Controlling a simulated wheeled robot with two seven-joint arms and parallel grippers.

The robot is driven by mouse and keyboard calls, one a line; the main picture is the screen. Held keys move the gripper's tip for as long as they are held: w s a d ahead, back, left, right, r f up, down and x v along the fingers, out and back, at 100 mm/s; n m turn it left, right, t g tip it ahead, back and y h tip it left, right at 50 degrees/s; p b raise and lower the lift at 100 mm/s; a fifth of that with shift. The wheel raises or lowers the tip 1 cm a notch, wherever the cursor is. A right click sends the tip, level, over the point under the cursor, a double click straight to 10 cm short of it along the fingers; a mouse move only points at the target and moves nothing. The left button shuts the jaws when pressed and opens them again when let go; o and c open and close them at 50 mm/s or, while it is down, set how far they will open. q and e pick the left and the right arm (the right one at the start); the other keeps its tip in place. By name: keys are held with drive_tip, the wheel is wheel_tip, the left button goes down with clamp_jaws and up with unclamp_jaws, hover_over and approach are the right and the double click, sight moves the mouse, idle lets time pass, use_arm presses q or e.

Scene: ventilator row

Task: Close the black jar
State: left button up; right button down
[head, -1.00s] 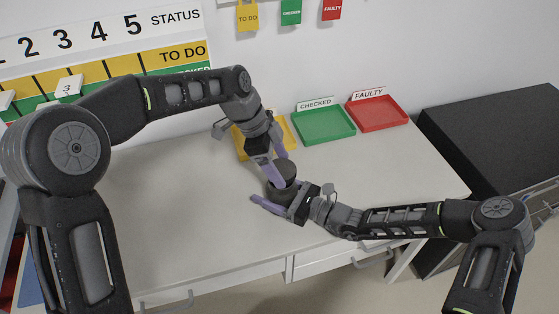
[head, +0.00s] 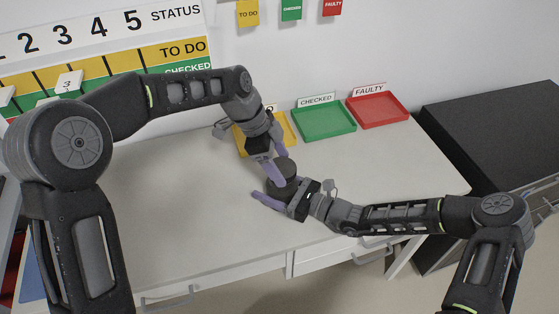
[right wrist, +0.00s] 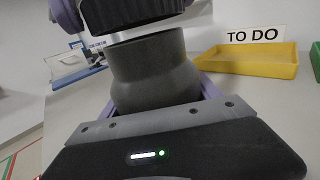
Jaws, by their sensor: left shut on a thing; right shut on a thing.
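The dark grey jar (right wrist: 155,70) stands upright in my right gripper (head: 270,192), whose purple fingers are shut around its body. The black ribbed lid (right wrist: 130,12) is above the jar's mouth in the right wrist view, with a narrow gap showing between them. My left gripper (head: 283,168) comes from above and is shut on the lid, which also shows in the head view (head: 286,166). In the head view the lid and the fingers hide most of the jar (head: 281,187).
Yellow TO DO (right wrist: 250,62), green CHECKED (head: 325,122) and red FAULTY (head: 378,111) trays stand at the back of the white table (head: 170,210). The table's left part is clear. A dark cabinet (head: 500,120) stands to the right. A status board (head: 110,50) is at the back left.

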use_arm(q)
drive_tip(key=shift+f, duration=0.65)
drive_tip(key=shift+f, duration=0.55)
idle(0.5)
drive_tip(key=m+g, duration=0.1)
drive_tip(key=m, duration=0.1)
drive_tip(key=m+g, duration=0.1)
drive_tip(key=m, duration=0.2)
drive_tip(key=shift+w+d+y, duration=0.2)
drive_tip(key=shift+y, duration=0.1)
drive_tip(key=shift+a+m, duration=0.1)
drive_tip(key=shift+m, duration=0.8)
drive_tip(key=o, duration=1.3)
drive_tip(key=shift+r, duration=0.1)
